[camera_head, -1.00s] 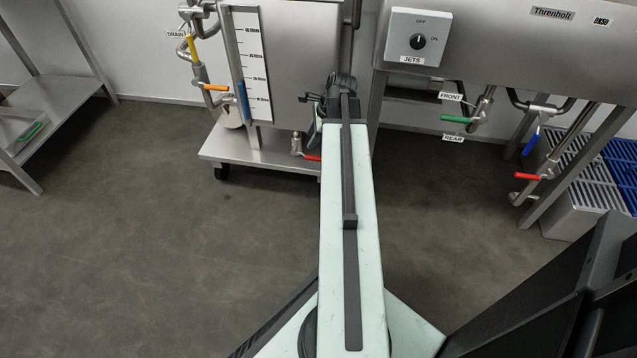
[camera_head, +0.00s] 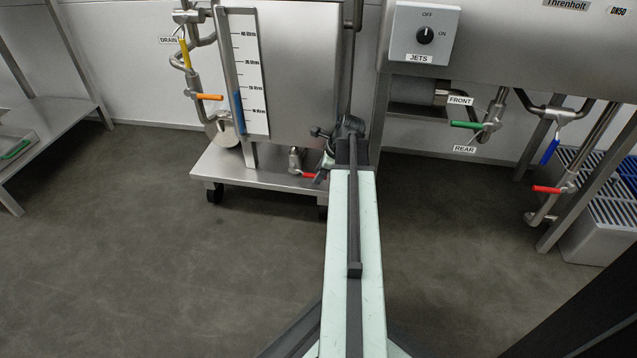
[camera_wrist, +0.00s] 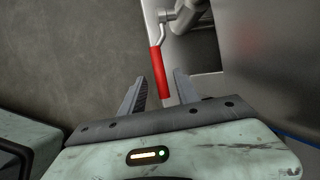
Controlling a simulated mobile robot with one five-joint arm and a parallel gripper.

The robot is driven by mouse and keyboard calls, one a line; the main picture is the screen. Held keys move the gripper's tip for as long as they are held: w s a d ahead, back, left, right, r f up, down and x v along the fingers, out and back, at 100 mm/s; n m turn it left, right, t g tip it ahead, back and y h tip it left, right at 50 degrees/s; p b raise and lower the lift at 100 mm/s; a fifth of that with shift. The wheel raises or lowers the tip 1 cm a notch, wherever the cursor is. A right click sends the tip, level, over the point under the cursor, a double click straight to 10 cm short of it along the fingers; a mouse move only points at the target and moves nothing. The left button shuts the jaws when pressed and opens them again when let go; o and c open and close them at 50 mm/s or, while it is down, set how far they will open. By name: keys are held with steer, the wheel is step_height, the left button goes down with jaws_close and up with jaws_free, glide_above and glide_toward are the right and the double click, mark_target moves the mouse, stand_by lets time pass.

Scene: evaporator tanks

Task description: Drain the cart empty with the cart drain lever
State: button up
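The cart (camera_head: 295,75) is a steel tank on a wheeled base with a scale and sight gauge (camera_head: 240,112). Blue shows in the gauge's lower part. A red lever (camera_head: 308,175) sits on a valve low at the cart's front right. In the wrist view the red lever (camera_wrist: 159,72) hangs from its metal valve, its end between my two fingers. My gripper (camera_wrist: 160,92) is open, one finger on each side of the lever; contact is not clear. In the head view my gripper (camera_head: 321,154) is small and dark beside the lever.
The cart's base (camera_head: 250,171) sticks out below the valve. A yellow lever (camera_head: 185,54) by the DRAIN label and an orange lever (camera_head: 209,97) are on piping at left. Green (camera_head: 465,125), blue (camera_head: 550,151) and another red lever (camera_head: 547,189) are at right. Floor at front left is clear.

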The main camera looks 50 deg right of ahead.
steer(key=shift+f, duration=0.1)
jaws_close()
steer(key=shift+a, duration=0.1)
stand_by(1.2)
